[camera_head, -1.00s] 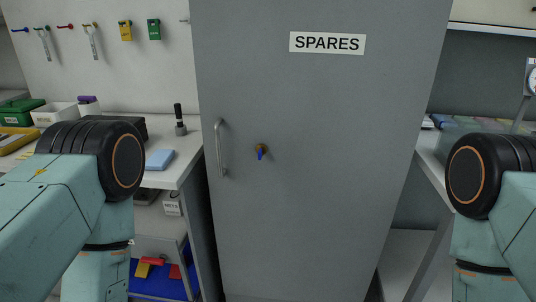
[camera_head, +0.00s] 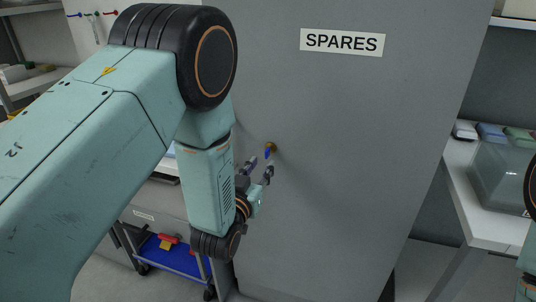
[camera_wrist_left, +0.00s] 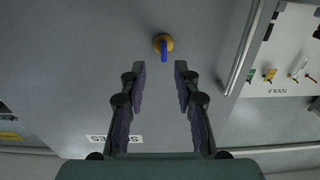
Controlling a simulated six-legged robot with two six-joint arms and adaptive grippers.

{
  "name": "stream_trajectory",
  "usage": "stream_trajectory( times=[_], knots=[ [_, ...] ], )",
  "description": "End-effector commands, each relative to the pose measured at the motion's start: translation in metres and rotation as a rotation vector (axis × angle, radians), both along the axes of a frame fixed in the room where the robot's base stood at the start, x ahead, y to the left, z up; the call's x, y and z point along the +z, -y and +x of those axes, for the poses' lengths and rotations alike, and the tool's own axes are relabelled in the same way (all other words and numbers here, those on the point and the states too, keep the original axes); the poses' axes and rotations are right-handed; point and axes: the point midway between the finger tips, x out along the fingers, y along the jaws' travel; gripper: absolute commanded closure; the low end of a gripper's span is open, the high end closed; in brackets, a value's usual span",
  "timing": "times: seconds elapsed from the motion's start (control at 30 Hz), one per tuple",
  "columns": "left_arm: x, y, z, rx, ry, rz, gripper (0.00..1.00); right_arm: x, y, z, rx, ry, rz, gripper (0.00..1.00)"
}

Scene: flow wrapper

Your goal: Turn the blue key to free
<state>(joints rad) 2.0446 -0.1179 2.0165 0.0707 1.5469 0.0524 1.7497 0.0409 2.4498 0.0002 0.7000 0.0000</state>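The blue key (camera_wrist_left: 164,53) sits in a round brass lock (camera_wrist_left: 163,40) on the grey cabinet door (camera_head: 340,180) below the SPARES label (camera_head: 342,42). In the head view the blue key (camera_head: 267,153) is small beside my fingertips. My left gripper (camera_head: 261,166) is open in front of the door. In the left wrist view the left gripper's fingers (camera_wrist_left: 160,75) stand apart, with the key just beyond and between their tips, not held. The door handle is hidden behind my left arm in the head view. My right gripper is out of view.
A blue-shelved cart (camera_head: 172,257) stands at the lower left. A white bench (camera_head: 480,215) with a clear bin (camera_head: 503,178) stands at the right.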

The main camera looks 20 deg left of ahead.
Motion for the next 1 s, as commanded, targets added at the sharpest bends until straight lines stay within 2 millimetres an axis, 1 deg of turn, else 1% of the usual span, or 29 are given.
stream_trajectory(
  times=[0.03,0.2,0.33,0.5,0.77,1.0],
  knots=[
    [-0.001,-0.001,0.008,0.001,0.002,-0.001,0.69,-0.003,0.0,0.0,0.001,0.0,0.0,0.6],
    [-0.001,-0.003,0.034,0.002,0.0,0.0,0.69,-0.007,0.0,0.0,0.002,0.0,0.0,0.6],
    [-0.002,-0.003,0.049,0.001,-0.002,0.001,0.69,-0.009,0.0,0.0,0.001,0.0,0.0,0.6],
    [-0.002,-0.003,0.059,0.001,-0.004,0.001,0.69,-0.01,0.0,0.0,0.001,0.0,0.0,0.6],
    [-0.002,-0.001,0.061,0.001,-0.006,0.001,0.69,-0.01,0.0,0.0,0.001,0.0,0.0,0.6],
    [-0.002,0.001,0.062,0.0,-0.005,0.001,0.89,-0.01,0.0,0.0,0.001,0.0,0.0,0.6]
  ],
)
